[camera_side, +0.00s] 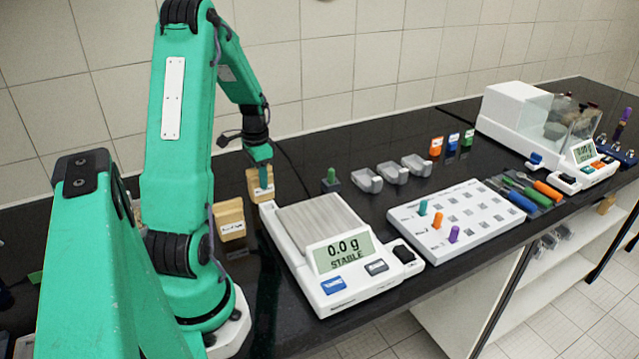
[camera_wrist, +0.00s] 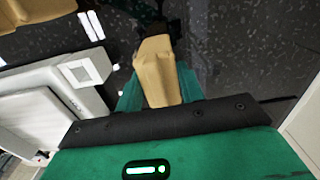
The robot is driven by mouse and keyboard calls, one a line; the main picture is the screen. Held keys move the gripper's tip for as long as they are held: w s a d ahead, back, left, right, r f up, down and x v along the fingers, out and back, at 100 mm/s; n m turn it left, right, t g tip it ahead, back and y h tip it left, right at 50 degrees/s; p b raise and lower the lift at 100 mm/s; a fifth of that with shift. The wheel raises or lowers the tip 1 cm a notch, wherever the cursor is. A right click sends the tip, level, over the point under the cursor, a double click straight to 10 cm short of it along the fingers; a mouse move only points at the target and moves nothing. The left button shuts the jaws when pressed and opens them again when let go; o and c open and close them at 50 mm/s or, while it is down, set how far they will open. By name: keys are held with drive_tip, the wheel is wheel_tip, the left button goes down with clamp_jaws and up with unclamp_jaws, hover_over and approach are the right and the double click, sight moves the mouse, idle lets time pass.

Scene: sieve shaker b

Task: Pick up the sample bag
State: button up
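Two tan sample bags with white labels stand on the black bench in the side view. The farther bag (camera_side: 257,186) is behind the left corner of the scale, at my gripper (camera_side: 263,172). The nearer bag (camera_side: 229,219) is left of the scale, close to my arm. In the wrist view, a tan bag (camera_wrist: 158,78) lies between the two green fingers of my gripper (camera_wrist: 160,90). The fingers flank it closely on both sides. I cannot tell whether they press on it or whether it is off the bench.
The scale (camera_side: 342,287) reads 0.0 g. A dark green-topped weight (camera_side: 331,180) and grey scoops (camera_side: 393,173) stand behind it. A white rack (camera_side: 405,225) with coloured pegs and a white balance (camera_side: 508,112) are to the right. In the wrist view, the scale (camera_wrist: 60,85) is at left.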

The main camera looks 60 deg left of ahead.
drive_tip(key=c, duration=0.5)
drive_tip(key=shift+o, duration=0.2)
drive_tip(key=shift+r, duration=0.1)
drive_tip(key=shift+r, duration=0.8)
wheel_tip(320, 180, up, 2)
drive_tip(key=shift+r, duration=0.25)
drive_tip(key=w+d+r, duration=0.4)
drive_tip(key=d+r, duration=0.2)
drive_tip(key=d, duration=0.4)
drive_tip(key=shift+w+d+r, duration=0.35)
drive_tip(key=shift+w, duration=0.05)
